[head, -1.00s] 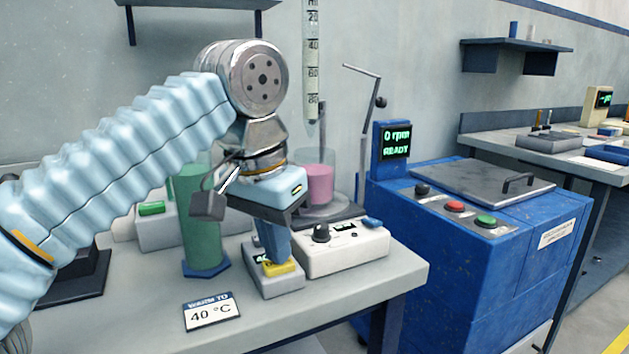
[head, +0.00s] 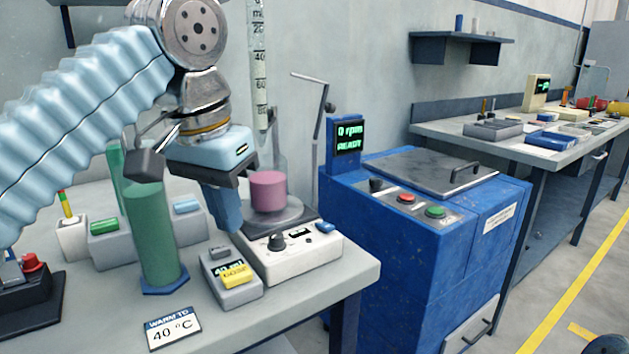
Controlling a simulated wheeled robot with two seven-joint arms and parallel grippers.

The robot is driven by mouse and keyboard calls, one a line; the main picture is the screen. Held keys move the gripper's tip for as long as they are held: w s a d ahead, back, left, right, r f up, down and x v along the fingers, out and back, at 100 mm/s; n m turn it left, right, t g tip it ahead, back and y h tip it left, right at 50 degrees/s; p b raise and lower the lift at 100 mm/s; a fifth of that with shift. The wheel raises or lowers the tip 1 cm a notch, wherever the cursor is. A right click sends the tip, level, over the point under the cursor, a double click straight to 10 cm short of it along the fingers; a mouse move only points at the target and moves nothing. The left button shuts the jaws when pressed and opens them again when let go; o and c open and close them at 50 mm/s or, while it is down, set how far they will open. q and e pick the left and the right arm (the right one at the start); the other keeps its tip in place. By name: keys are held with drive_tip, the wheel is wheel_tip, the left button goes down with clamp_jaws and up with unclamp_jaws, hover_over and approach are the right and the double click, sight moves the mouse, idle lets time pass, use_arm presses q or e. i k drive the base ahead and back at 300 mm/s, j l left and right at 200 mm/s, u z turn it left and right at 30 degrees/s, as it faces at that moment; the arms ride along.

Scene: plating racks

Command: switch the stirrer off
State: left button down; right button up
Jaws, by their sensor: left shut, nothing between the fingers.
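The stirrer (head: 322,259) is a white box on the bench with a dark plate on top, a black knob (head: 277,241), a small dark display and a blue button (head: 325,227) on its front. A beaker of pink liquid (head: 268,191) stands on its plate, partly hidden by my arm. My left gripper (head: 228,226) is shut and empty. It points down beside the left edge of the stirrer, above a grey dosing box (head: 233,293) with a yellow button (head: 236,276). I cannot tell whether it touches anything. My right gripper is not in view.
A green cylinder (head: 154,240) stands left of the dosing box. A "warm to 40 °C" card (head: 173,329) lies in front. A blue machine (head: 400,270) reading "0 rpm READY" stands right of the bench. A grey box with a green button (head: 104,227) is behind the cylinder.

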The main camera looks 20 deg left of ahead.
sight(325, 227)
drive_tip(key=k+l, duration=0.8)
drive_tip(key=k, duration=0.05)
